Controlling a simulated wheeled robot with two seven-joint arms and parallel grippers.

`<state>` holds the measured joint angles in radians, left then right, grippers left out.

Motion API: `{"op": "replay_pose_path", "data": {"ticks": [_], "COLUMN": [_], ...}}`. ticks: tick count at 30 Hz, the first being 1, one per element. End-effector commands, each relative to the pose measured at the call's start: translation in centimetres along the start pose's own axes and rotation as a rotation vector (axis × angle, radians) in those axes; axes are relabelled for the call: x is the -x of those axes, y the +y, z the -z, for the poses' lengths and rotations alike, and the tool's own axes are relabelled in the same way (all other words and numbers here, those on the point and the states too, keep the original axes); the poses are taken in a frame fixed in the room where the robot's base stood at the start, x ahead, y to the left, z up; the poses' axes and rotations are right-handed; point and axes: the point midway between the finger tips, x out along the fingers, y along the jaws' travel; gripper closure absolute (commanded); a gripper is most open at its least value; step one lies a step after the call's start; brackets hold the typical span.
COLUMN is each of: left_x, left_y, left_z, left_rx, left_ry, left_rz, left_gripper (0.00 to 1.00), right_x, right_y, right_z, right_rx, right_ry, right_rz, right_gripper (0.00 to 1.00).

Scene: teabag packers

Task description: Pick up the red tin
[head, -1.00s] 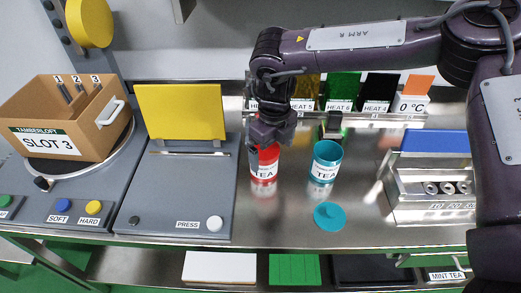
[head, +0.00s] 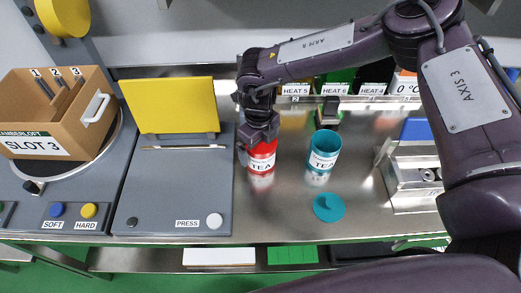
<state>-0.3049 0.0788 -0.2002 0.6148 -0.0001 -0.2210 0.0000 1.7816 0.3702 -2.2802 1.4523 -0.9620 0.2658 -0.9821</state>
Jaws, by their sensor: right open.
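The red tin (head: 262,160), with a white TEA label, stands upright on the steel counter, just right of the grey press unit. My right gripper (head: 259,142) points down at the top of the red tin and hides its upper rim. Its jaws are open, and I cannot tell whether the fingers touch the tin. My left gripper is not in view.
A teal TEA tin (head: 322,155) stands open close to the right, with its teal lid (head: 328,207) on the counter in front. The press (head: 175,185) with a raised yellow plate (head: 175,106) is left. A cardboard box (head: 60,112) stands far left. A steel dispenser (head: 412,180) is right.

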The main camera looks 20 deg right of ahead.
Motion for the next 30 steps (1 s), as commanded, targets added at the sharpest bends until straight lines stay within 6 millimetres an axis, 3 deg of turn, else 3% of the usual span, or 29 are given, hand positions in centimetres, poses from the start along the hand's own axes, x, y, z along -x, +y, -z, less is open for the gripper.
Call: {"op": "replay_pose_path", "data": {"ticks": [3, 6, 16, 30], "left_x": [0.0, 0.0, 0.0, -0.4], "left_y": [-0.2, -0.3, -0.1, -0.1], "left_z": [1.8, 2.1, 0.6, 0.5], "left_rx": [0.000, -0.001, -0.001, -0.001], "left_ry": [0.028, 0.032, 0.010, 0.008], "left_rz": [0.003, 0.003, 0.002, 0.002], "left_gripper": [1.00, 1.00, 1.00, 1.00], "right_x": [-0.1, -0.1, 0.0, 1.1], "right_y": [0.0, 0.0, 0.0, 0.0], "right_z": [0.0, 0.0, 0.0, -0.1], "right_rx": [0.000, 0.000, 0.000, 0.000], "right_ry": [-0.001, -0.001, -0.001, -0.004], "right_rz": [0.000, 0.000, 0.000, 0.000], "right_gripper": [0.01, 0.03, 0.46, 0.47]}}
